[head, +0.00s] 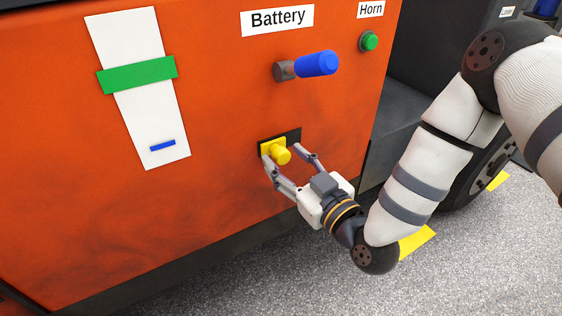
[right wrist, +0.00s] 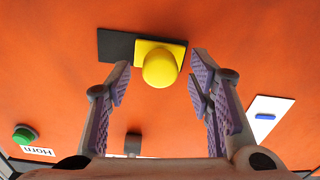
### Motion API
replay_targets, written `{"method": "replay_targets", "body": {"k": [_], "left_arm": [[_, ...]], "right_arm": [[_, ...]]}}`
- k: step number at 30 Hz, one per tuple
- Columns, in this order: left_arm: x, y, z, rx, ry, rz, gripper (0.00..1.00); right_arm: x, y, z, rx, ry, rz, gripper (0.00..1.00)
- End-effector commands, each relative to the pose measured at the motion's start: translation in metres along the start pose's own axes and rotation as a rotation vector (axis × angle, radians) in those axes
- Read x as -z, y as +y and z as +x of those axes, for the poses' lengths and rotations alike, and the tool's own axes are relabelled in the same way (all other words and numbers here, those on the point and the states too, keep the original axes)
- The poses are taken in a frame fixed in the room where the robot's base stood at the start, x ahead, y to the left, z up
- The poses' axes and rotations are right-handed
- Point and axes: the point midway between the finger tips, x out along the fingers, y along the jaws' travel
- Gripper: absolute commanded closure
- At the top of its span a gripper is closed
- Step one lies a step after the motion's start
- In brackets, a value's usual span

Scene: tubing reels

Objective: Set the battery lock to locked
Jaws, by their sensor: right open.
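The battery lock shows as a yellow slider with a round knob (head: 281,154) on a black plate (head: 291,138), on the orange panel below the blue battery handle. The slider sits at the left end of the plate in the head view. In the right wrist view the yellow knob (right wrist: 160,68) is at the plate's right end, with bare black plate (right wrist: 116,46) to its left. My right gripper (head: 283,156) is open, with one finger on each side of the knob; I cannot tell whether either touches it. My left gripper is not in view.
The blue battery handle (head: 316,64) sticks out above the lock under the Battery label (head: 277,20). A green horn button (head: 369,41) is at upper right. A white strip with a green band (head: 137,75) is at left.

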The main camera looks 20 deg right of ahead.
Motion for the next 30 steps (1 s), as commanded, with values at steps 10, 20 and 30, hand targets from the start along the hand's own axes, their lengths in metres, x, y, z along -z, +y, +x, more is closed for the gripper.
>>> {"method": "replay_targets", "body": {"k": [10, 20, 30], "left_arm": [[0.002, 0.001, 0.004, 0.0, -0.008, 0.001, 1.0], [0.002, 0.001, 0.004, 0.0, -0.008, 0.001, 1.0], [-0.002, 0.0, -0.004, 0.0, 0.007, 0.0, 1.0]], "right_arm": [[0.0, 0.0, 0.018, 0.001, -0.001, 0.0, 0.52], [0.0, -0.001, 0.018, 0.002, -0.002, 0.0, 1.0], [-0.002, 0.033, 0.017, -0.003, 0.001, -0.003, 1.0]]}}
